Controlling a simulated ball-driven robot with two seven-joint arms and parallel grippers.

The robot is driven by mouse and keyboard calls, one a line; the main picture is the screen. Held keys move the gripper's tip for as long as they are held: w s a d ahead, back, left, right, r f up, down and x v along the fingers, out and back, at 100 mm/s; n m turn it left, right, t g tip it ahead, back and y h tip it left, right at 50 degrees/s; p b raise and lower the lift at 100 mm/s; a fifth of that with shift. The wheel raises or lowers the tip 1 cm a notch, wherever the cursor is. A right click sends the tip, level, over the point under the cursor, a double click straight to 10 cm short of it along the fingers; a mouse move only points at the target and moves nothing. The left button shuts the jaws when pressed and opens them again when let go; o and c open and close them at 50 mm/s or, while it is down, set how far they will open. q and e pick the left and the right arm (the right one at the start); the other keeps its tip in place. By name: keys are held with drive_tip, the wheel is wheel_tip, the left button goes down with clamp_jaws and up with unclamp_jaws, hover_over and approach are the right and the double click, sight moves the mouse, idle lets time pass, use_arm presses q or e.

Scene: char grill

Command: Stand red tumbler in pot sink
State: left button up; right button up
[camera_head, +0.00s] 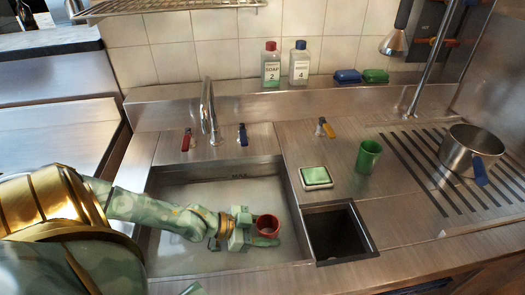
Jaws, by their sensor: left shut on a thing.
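The red tumbler (268,223) shows its round open mouth upward, over the right part of the pot sink (173,262), the wide steel basin. My left gripper (262,230) reaches in from the left and is shut on the tumbler, with fingers at its sides. The tumbler looks roughly upright. I cannot tell if its base touches the sink floor, as the gripper and its own rim hide it.
A tap (209,115) stands behind the sink. To the right are a dark square opening (338,235), a green sponge on a dish (316,177), a green tumbler (368,156) and a steel pot (462,152). Soap bottles (271,66) stand on the back ledge.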

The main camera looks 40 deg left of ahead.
use_arm(q)
wheel_tip(320, 180, down, 4)
drive_tip(key=shift+b, duration=0.9)
drive_tip(key=shift+r, duration=0.15)
drive_tip(key=shift+s, duration=0.1)
drive_tip(key=o, duration=1)
drive_tip(key=shift+s+a+r, duration=0.1)
drive_tip(key=p+v, duration=0.3)
drive_tip(key=v, duration=0.3)
drive_tip(key=shift+s+a+r, duration=0.15)
drive_tip(key=shift+s+a, duration=0.05)
drive_tip(key=shift+s, duration=0.1)
drive_tip(key=shift+s+a, duration=0.1)
drive_tip(key=shift+s, duration=0.05)
